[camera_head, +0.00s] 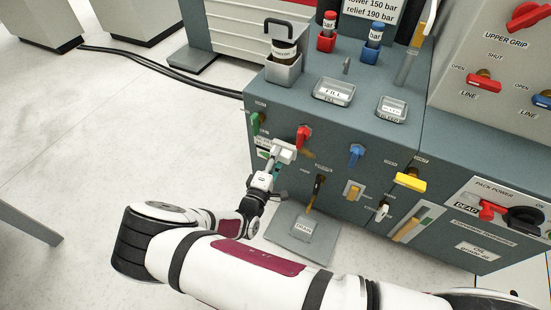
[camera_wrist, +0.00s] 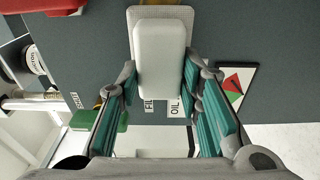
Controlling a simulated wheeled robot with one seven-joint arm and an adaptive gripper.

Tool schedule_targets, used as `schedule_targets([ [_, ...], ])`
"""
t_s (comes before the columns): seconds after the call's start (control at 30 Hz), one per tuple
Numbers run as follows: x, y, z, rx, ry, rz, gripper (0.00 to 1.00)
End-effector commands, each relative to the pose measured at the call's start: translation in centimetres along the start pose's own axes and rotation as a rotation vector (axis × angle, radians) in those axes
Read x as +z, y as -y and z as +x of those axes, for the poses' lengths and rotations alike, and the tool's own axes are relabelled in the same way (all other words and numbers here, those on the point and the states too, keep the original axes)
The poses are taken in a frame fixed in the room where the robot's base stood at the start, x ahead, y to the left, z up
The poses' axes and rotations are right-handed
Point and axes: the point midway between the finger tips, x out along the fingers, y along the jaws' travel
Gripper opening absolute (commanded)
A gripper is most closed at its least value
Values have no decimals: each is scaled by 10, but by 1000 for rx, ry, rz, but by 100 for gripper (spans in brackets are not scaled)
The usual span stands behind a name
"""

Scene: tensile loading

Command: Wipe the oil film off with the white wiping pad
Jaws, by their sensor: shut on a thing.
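The white wiping pad (camera_wrist: 160,58) is held between the two green-lined fingers of my gripper (camera_wrist: 160,85). A grey, textured layer shows behind its white block. In the head view the pad (camera_head: 284,151) is at the front face of the grey cabinet, just below and left of a red valve handle (camera_head: 303,135). My gripper (camera_head: 273,168) is shut on it. I cannot tell whether the pad touches the panel. A small brownish patch (camera_head: 308,154) shows on the panel right of the pad; I cannot tell whether it is the oil film. The panel behind the pad is hidden.
A green handle (camera_head: 256,122) is left of the pad. A blue handle (camera_head: 356,154), a yellow handle (camera_head: 410,182) and a dark lever (camera_head: 318,188) are to the right. A grey floor plate (camera_head: 301,236) lies below.

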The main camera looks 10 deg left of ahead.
Motion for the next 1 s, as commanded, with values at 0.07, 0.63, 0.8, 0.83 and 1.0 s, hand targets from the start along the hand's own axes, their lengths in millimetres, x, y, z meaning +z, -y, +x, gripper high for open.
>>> schedule_targets([
  [0.07,0,0,2,0,0,0,0],
  [0.63,1,0,12,0,0,0,0],
  [0.8,3,0,12,0,0,-1,0],
  [0.83,4,-1,12,0,0,-1,0],
  [1.0,16,-2,10,0,1,-3,0],
])
